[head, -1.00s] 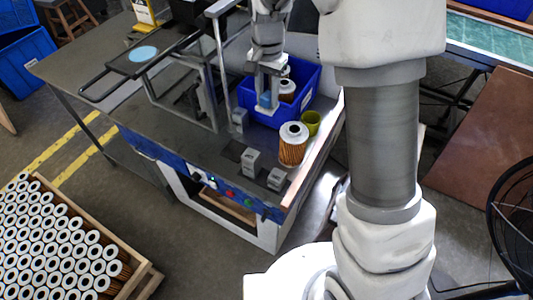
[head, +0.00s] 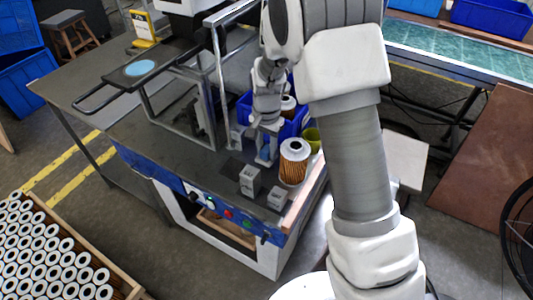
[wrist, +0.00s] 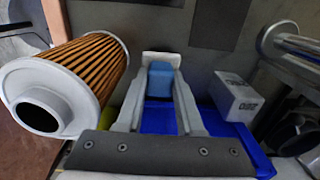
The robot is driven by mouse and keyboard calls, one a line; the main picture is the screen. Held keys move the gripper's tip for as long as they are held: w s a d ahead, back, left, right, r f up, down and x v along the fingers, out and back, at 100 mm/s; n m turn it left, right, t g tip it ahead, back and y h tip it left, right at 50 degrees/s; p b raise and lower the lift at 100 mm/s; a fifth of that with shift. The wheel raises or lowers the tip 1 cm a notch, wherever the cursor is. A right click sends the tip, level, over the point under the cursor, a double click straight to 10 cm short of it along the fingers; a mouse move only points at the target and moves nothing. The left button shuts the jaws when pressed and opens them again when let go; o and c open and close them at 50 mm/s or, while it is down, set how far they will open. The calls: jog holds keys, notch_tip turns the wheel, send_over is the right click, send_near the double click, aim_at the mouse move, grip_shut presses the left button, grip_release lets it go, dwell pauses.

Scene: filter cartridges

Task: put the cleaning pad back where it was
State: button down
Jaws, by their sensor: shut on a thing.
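The cleaning pad is a small blue block (wrist: 160,80) held between my gripper's fingertips in the wrist view. In the head view only a bit of blue (head: 265,153) shows at the fingertips. My gripper (head: 266,158) is shut on it, pointing down over the dark bench top, left of the filter cartridge (head: 294,164). The gripper also shows in the wrist view (wrist: 160,75). I cannot tell whether the pad touches the bench.
Grey blocks stand in front (head: 250,181) (head: 276,198) and at the left (head: 237,138). A blue bin (head: 244,106) holding a cartridge and a yellow-green cup (head: 312,139) are behind. A metal frame (head: 218,70) rises at the left. A crate (head: 125,284) of cartridges sits lower left.

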aim_at(267, 149)
jog(key=shift+f, duration=0.9)
jog(key=shift+f, duration=0.1)
jog(key=c, duration=0.5)
grip_release()
jog(key=shift+c, duration=0.2)
notch_tip(267, 149, up, 13)
jog(key=p, duration=0.1)
jog(key=s+d+r+n+t, duration=0.3)
jog(key=s+d+r, duration=0.3)
jog(key=s+r, duration=0.5)
jog(key=s+d+r+n+t, duration=0.1)
jog(key=s+d+r+n, duration=0.1)
jog(key=s, duration=0.4)
jog(key=s+d+r+n+t, duration=0.1)
jog(key=s+d+r, duration=0.1)
jog(key=s, duration=0.5)
jog(key=shift+s+n+t, duration=0.2)
jog(key=shift+n+t, duration=0.1)
jog(key=shift+n, duration=0.1)
